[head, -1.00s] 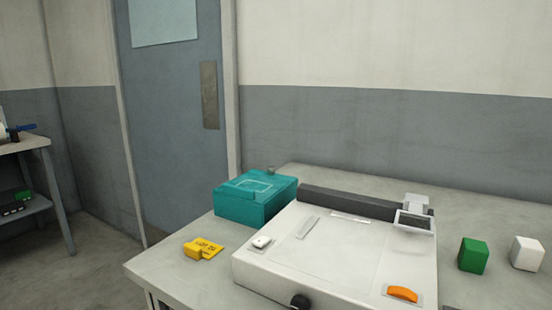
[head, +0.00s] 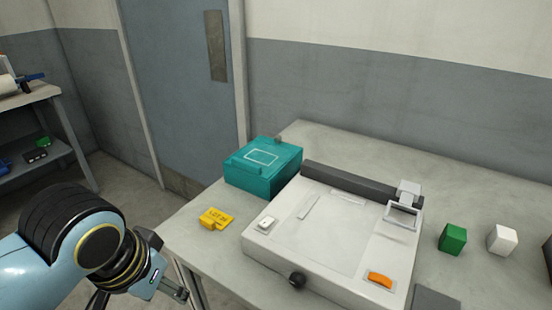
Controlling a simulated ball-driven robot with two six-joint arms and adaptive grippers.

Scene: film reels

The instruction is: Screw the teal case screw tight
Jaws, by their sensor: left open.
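The teal case (head: 258,184) sits closed at the back left of the table, against the white machine. A small grey-brown knob, which looks like the case screw (head: 278,139), stands up at the case's far edge. How tight it is cannot be told from here. My left gripper (head: 178,292) is low at the left, in front of the table's left edge, well apart from the case. It is open, with nothing seen in it. My right gripper is not in view.
A white machine (head: 310,230) with a black knob (head: 297,280) and orange switch (head: 380,279) fills the table's middle. A yellow tag (head: 216,219) lies before the case. Green (head: 453,239) and white (head: 502,239) blocks stand right. A shelf (head: 40,96) is at far left.

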